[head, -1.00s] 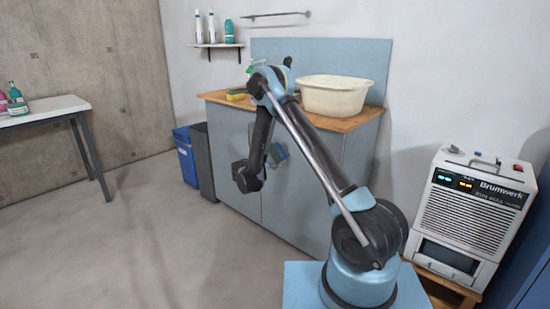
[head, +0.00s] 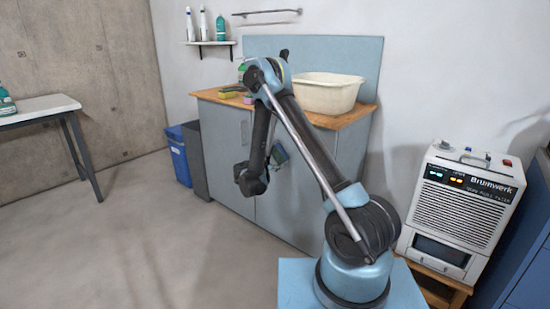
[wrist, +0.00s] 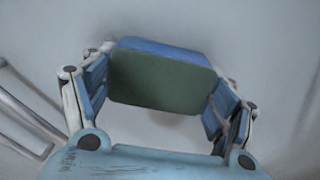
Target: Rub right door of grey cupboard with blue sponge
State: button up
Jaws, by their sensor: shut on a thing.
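The grey cupboard (head: 226,160) stands against the back wall under a wooden worktop. Its right door (head: 290,210) is shut and partly hidden behind my arm. My gripper (head: 281,155) is in front of the upper part of that door. In the wrist view my gripper (wrist: 160,85) is shut on the blue sponge (wrist: 165,47), whose dark green face is towards the camera. A plain grey surface fills the view beyond the sponge. I cannot tell whether the sponge touches the door.
A cream basin (head: 328,95) and small sponges, one yellow (head: 230,94), are on the worktop (head: 345,119). A blue bin (head: 180,155) and a dark bin stand left of the cupboard. A Brumwerk machine (head: 460,210) stands at right.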

aim_at(277, 150)
jog(key=shift+s+d, duration=0.2)
jog(key=shift+d, duration=0.2)
jog(key=shift+s+r, duration=0.1)
jog(key=shift+r, duration=0.75)
jog(key=shift+w+a, duration=2.4)
jog(key=shift+a, duration=0.55)
jog(key=shift+s+d+r, duration=0.4)
jog(key=shift+s+d, duration=0.3)
jog(key=shift+s+d+r, duration=0.4)
jog(key=shift+s+d, duration=0.25)
jog(key=shift+d, duration=0.05)
jog(key=shift+s+d, duration=0.5)
jog(key=shift+d, duration=0.25)
jog(key=shift+s+d, duration=0.5)
jog(key=shift+d, duration=0.25)
jog(key=shift+v, duration=3)
